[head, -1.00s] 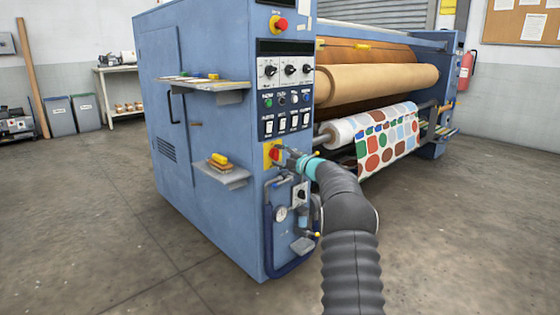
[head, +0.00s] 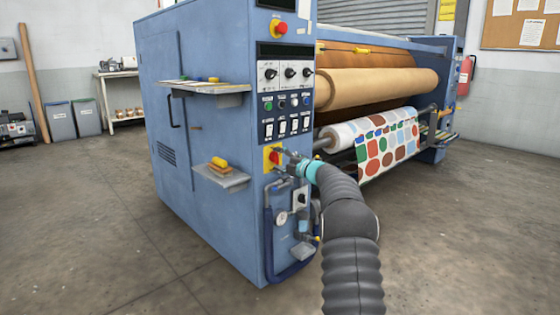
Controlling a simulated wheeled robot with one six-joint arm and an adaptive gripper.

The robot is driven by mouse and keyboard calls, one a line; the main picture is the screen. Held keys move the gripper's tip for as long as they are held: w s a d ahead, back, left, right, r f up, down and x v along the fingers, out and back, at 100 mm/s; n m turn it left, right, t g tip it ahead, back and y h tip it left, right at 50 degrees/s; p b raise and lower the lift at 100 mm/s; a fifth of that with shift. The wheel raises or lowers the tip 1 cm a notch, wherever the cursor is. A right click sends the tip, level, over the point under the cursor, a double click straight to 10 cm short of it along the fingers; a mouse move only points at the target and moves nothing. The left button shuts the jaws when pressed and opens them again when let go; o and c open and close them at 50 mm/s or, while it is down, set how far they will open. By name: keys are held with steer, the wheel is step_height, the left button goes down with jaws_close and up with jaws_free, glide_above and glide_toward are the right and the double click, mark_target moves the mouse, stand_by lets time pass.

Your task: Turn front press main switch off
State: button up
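The main switch (head: 273,157) is a red knob on a yellow plate, low on the narrow front panel of the blue press (head: 210,150). The knob is small in the head view and I cannot tell which way it is turned. My gripper (head: 285,158) is just right of the switch, at the end of my arm with its teal collar, pointing left at the panel. Its grey fingers are small and overlap the plate's right side. I cannot tell whether they are open or shut, or whether they touch the knob.
Above the switch are rows of buttons and rocker switches (head: 288,125), black dials (head: 290,74) and a red stop button (head: 280,28). Below are pipes and a gauge (head: 282,218). Shelves (head: 220,177) jut from the left side. Rollers (head: 375,87) lie to the right. The floor in front is clear.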

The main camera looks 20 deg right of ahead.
steer(key=shift+o, duration=0.5)
steer(key=shift+s, duration=0.15)
steer(key=shift+s+d, duration=0.2)
steer(key=shift+s, duration=0.1)
steer(key=v, duration=1.1)
